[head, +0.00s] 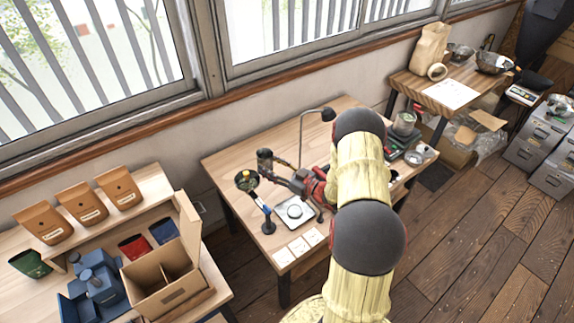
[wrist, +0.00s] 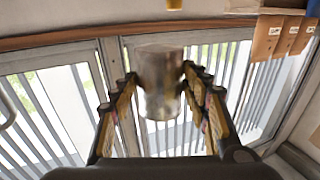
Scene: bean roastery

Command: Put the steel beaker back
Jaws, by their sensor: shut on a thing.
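My gripper (head: 270,172) is shut on the steel beaker (head: 264,157) and holds it above the back left part of the middle table (head: 232,160). The wrist view shows the shiny, mottled beaker (wrist: 160,85) between the two finger rows of my gripper (wrist: 159,90). That view is upside down, with the window behind the beaker. The beaker looks about upright. My arm hides much of the table's right side.
A scale (head: 294,212) and white cards (head: 299,246) lie nearby. A lamp (head: 328,114) arches over the table. An open carton (head: 165,297) stands on the left bench.

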